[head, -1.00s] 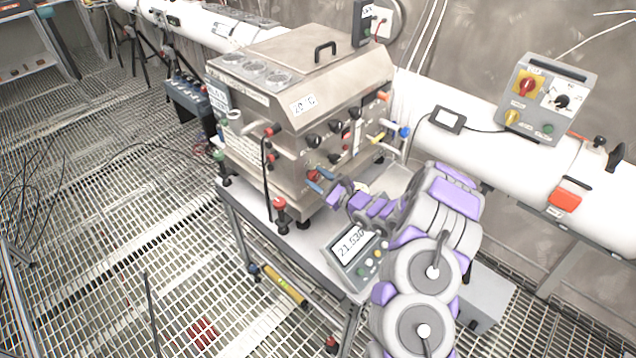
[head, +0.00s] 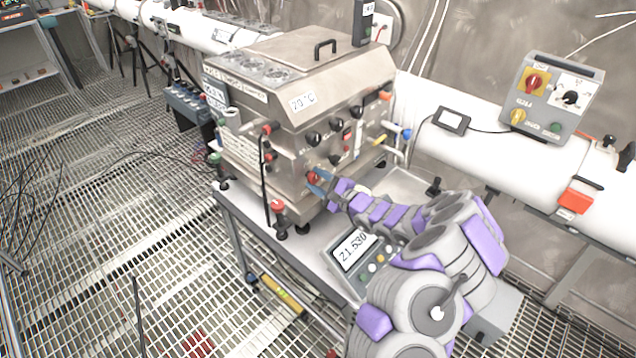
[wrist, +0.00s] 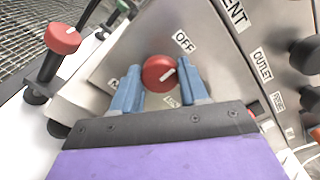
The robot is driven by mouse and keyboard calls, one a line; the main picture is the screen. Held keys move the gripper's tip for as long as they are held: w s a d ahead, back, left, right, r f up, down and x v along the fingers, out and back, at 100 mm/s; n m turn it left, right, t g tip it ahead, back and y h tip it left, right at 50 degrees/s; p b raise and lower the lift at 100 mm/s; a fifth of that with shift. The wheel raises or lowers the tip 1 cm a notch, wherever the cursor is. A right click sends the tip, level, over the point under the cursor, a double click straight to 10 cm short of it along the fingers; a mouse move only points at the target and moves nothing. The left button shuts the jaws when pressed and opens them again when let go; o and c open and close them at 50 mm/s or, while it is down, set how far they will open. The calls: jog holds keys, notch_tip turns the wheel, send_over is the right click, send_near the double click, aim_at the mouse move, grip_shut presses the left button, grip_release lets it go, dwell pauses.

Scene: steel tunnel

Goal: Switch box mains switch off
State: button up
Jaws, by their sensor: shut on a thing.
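The switch box is a steel cabinet (head: 285,140) on a table, with several knobs on its front. Its red rotary switch (wrist: 160,73) shows in the wrist view, with a white line slanting up to the right. The "OFF" label (wrist: 185,41) is above and right of the switch. Another label below it is partly hidden by my gripper. My gripper (wrist: 157,80) has its blue fingers on either side of the red switch, shut on it. In the head view my gripper (head: 318,183) is at the cabinet's lower front, where the switch is mostly hidden.
A red-topped post (wrist: 62,40) stands left of the gripper; in the head view it is at the table edge (head: 279,210). A display box (head: 350,255) reading 21.530 sits under my arm. A white pipe (head: 480,140) runs behind, carrying a grey control box (head: 550,95).

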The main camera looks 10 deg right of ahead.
jog(key=shift+f, duration=0.2)
jog(key=o, duration=1.1)
jog(key=shift+r, duration=0.1)
jog(key=shift+c, duration=0.2)
jog(key=p+v, duration=0.3)
jog(key=v, duration=1.4)
jog(key=shift+s+d, duration=0.15)
